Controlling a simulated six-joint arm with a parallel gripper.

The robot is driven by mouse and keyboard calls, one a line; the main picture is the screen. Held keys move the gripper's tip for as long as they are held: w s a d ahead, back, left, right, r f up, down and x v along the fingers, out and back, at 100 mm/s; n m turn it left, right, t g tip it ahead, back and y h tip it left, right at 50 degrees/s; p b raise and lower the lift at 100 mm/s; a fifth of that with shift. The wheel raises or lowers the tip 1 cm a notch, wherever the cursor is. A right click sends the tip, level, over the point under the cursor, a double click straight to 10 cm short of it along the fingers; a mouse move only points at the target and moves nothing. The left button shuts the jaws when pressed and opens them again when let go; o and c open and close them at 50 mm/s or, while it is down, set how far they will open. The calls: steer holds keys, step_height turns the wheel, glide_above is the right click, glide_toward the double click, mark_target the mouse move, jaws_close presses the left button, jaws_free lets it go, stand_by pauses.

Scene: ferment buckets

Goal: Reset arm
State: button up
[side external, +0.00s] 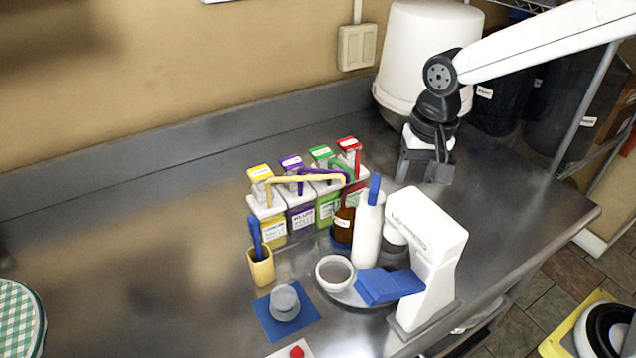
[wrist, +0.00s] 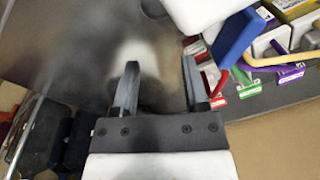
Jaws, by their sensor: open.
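My gripper (side external: 425,168) is above the steel counter (side external: 150,230), to the right of the row of boxes and behind the white mixer. In the wrist view, my gripper (wrist: 160,85) shows two dark fingers spread apart, with only bare counter between them. It is open and empty, and it touches nothing that I can see. My white arm reaches in from the upper right of the side view.
Yellow, purple, green and red boxes (side external: 300,218) stand mid-counter. Before them are a white stand mixer (side external: 430,250), a white bottle (side external: 368,235), a white bowl (side external: 334,272) and a yellow cup (side external: 261,270). A white bucket (side external: 425,50) stands behind my gripper. The left counter is mostly clear.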

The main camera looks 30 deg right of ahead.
steer(key=s+d+f+n+t, duration=0.1)
steer(key=s+d+f+n, duration=0.4)
steer(key=s+d+f, duration=0.3)
steer(key=shift+s+d+n+t, duration=0.2)
steer(key=shift+s+n+t, duration=0.1)
